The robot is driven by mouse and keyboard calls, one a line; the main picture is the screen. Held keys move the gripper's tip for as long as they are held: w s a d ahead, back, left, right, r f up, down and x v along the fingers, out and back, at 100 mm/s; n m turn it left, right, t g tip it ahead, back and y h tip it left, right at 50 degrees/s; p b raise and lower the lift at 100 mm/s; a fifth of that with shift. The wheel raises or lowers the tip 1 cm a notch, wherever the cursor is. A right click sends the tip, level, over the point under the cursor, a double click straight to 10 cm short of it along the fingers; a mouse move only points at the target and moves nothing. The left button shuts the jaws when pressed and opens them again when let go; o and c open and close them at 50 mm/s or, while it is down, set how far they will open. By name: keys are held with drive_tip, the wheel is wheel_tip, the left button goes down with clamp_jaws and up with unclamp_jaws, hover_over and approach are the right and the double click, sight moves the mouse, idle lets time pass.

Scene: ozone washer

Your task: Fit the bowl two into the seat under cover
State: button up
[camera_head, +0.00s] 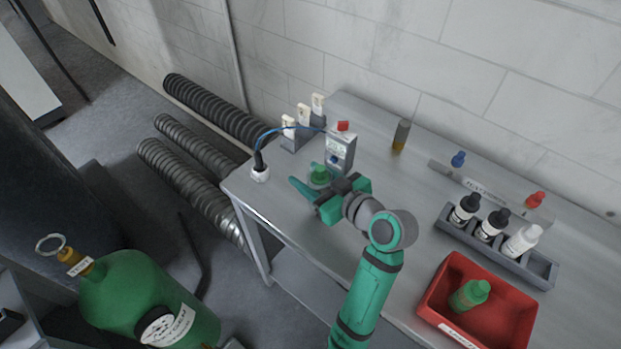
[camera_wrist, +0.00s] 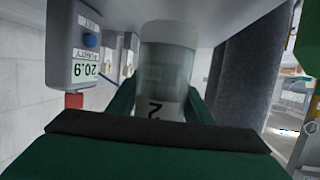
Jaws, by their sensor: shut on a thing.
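My gripper (camera_head: 326,187) is over the left end of the grey bench, beside the meter. In the wrist view its green fingers (camera_wrist: 160,105) are shut on bowl two (camera_wrist: 166,65), a clear, slightly cloudy cylinder with a white label marked 2. The wrist picture is upside down, and the bowl's far end is close to the bench surface; I cannot tell whether it touches. In the head view a small green piece (camera_head: 319,174) shows between the fingers; it seems to be part of the bowl. I cannot make out the seat or its cover for certain.
A grey meter (camera_head: 340,151) reading 20.9 stands just behind my gripper. A white cup (camera_head: 260,174) with a blue-cabled probe is at the bench's left edge. A bottle rack (camera_head: 541,270) and red bin (camera_head: 437,314) with a green bottle lie right.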

drive_tip(key=f, duration=0.3)
drive_tip(key=shift+w+d+f, duration=0.25)
drive_tip(key=shift+w+d, duration=0.1)
drive_tip(key=shift+a+f, duration=0.15)
drive_tip(key=shift+f, duration=0.05)
drive_tip(key=shift+f, duration=0.15)
drive_tip(key=o, duration=1.2)
